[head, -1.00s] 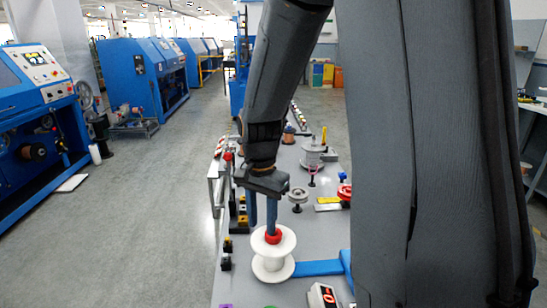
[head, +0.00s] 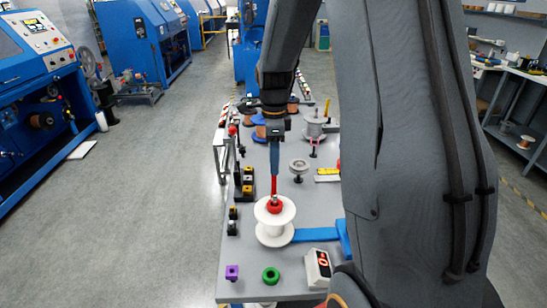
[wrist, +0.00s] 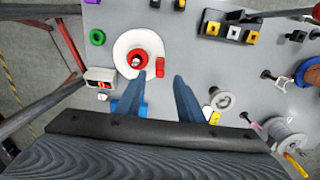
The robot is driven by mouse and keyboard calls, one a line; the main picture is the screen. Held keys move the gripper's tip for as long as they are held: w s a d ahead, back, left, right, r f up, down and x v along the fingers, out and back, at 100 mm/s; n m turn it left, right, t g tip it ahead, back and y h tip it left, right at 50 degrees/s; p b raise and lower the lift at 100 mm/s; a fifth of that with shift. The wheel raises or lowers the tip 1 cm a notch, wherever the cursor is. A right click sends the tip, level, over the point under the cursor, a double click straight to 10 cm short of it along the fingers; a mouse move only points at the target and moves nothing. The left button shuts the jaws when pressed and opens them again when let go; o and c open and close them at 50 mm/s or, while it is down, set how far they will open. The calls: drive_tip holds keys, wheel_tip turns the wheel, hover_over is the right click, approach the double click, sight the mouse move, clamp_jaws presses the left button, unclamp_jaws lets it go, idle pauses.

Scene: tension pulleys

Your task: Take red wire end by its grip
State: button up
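A white spool (head: 275,232) stands on the grey table with a red hub on top. An upright red piece (head: 274,184), seemingly the wire end's grip, rises above the hub in the head view. In the wrist view the red grip (wrist: 160,68) shows beside the hub of the white spool (wrist: 122,48). My gripper (wrist: 161,78) is open, with its two blue fingers apart. The grip appears between the fingertips, nearer the left one; I cannot tell its depth from them. In the head view my gripper (head: 273,168) points down above the spool, its fingers overlapping.
A blue bracket (head: 320,235) lies right of the spool. Yellow and black blocks (head: 245,185) stand left. A grey pulley (head: 298,167) stands behind.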

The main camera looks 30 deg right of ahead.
sight(274, 177)
drive_tip(key=shift+f+b, duration=1.5)
drive_tip(key=shift+f, duration=1.75)
clamp_jaws()
